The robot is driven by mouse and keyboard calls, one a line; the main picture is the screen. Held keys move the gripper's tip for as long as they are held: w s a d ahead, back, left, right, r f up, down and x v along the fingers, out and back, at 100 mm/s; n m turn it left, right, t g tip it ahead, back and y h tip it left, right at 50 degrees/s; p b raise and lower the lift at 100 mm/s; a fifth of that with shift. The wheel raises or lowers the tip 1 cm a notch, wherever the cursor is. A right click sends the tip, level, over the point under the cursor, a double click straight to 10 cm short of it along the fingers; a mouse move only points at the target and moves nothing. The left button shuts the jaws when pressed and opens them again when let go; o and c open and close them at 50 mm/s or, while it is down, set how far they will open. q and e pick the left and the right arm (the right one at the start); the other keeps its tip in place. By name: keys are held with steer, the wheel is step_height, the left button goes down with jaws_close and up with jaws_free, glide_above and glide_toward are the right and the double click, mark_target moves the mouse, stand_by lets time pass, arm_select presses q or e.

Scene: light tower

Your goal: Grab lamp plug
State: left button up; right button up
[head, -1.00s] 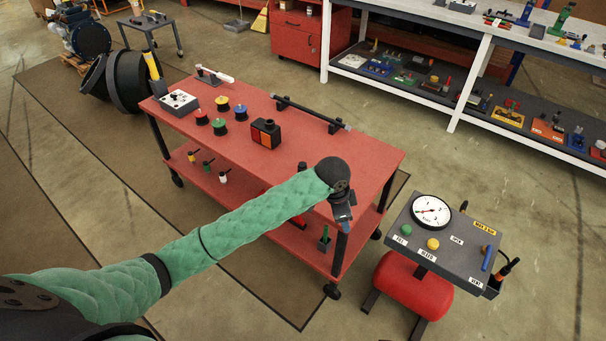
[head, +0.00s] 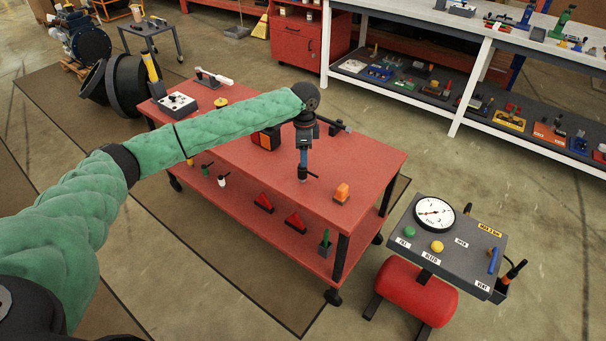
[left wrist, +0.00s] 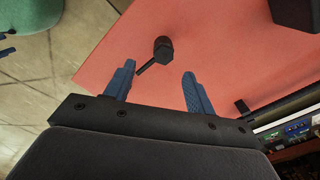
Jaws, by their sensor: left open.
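A small black plug (head: 303,175) with a thin stem is on the red table top, just below my left gripper (head: 304,164). In the left wrist view the black plug (left wrist: 163,47) shows its dark, faceted head, with the stem pointing down-left toward the left finger. My left gripper (left wrist: 159,70) is open, its two blue fingers apart. The plug's head is beyond the fingertips and roughly centred between them; nothing is held.
An orange lamp (head: 342,192) stands right of the plug on the red cart (head: 370,165). A grey gauge panel (head: 455,258) stands right of the cart.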

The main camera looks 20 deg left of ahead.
arm_select(q)
steer(key=shift+a+f, duration=0.15)
steer(key=shift+f, duration=1.15)
steer(key=shift+w+a+f+p, duration=0.15)
steer(key=shift+f+p, duration=0.25)
steer(key=shift+f, duration=2.15)
steer(key=c, duration=1.1)
steer(key=shift+o, duration=0.2)
arm_select(e)
steer(key=r, duration=0.3)
steer(key=shift+s+d+r, duration=0.1)
steer(key=shift+s+r, duration=0.1)
steer(key=shift+r, duration=0.05)
arm_select(q)
steer(key=shift+r, duration=0.15)
